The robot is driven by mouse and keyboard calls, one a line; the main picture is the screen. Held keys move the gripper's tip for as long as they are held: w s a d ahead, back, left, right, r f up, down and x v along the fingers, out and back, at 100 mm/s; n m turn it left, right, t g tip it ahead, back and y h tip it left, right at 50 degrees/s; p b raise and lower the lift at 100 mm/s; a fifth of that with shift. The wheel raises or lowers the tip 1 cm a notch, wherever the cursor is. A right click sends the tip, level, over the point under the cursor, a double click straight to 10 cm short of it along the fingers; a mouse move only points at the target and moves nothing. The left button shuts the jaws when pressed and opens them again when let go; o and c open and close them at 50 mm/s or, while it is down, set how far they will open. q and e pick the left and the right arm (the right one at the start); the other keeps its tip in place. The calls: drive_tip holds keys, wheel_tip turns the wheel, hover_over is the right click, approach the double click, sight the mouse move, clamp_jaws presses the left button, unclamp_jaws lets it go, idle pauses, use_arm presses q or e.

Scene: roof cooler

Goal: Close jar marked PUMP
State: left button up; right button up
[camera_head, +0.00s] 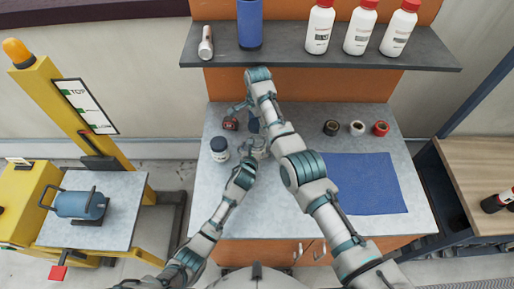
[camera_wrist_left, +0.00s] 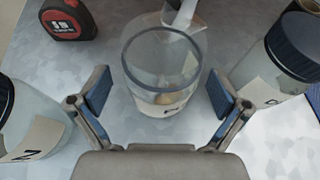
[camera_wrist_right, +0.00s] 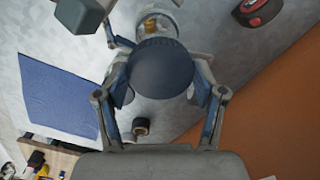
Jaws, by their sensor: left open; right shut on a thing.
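An open clear glass jar (camera_wrist_left: 160,70) stands on the bench between my left gripper's fingers. Something small lies inside; its label is unreadable here. It also shows in the head view (camera_head: 258,143). My left gripper (camera_wrist_left: 158,95) is open around the jar, with gaps on both sides. My right gripper (camera_wrist_right: 160,88) is shut on a dark blue round lid (camera_wrist_right: 160,68), seen from above. In the right wrist view the glass jar (camera_wrist_right: 157,22) shows just beyond the lid. The lid appears apart from the jar. PUMP cannot be read on any label.
A dark-lidded jar (camera_wrist_left: 35,125) stands left of the open jar, another (camera_wrist_left: 285,60) close on the right. A red-black tape measure (camera_wrist_left: 68,18) lies behind. Several tape rolls (camera_head: 357,128) and a blue mat (camera_head: 365,184) lie right. A shelf (camera_head: 290,50) overhangs the back.

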use_arm(q)
drive_tip(key=shift+w, duration=0.15)
use_arm(e)
drive_tip(key=shift+a, duration=0.2)
use_arm(q)
drive_tip(key=shift+d, duration=0.1)
drive_tip(key=c, duration=0.7)
use_arm(e)
drive_tip(key=shift+d, duration=0.2)
use_arm(q)
drive_tip(key=c, duration=1)
drive_tip(key=shift+f, duration=0.1)
use_arm(e)
hover_over(257, 136)
drive_tip(key=s, duration=0.3)
drive_tip(key=shift+w+f, duration=0.1)
drive_tip(key=shift+f, duration=2.3)
drive_tip(key=shift+f, duration=0.9)
drive_tip(key=shift+f, duration=0.5)
